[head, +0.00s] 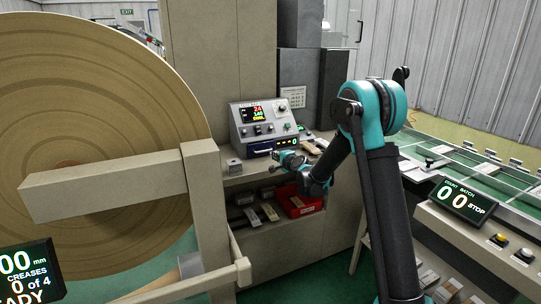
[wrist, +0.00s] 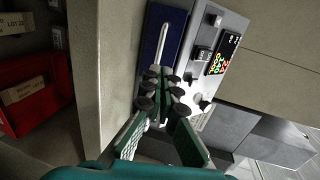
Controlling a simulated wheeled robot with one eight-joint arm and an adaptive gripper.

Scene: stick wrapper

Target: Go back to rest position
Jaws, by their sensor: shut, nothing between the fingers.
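My teal-and-black arm (head: 384,200) rises at the right of centre in the head view and bends down to the left. My gripper (head: 284,157) is in front of the grey control box (head: 246,122), just below its front edge. In the wrist view my gripper (wrist: 161,76) has its fingertips together with nothing between them. They are close to the dark blue front (wrist: 155,28) of the control box and a pale bar (wrist: 171,40) on it. I cannot tell whether they touch it.
A shelf below the box holds a red bin (head: 297,208) and several small cartons. A huge roll (head: 95,110) on a beige frame (head: 110,188) stands at the left. A green-topped conveyor (head: 470,165) and a counter display (head: 463,199) are at the right, close to my arm.

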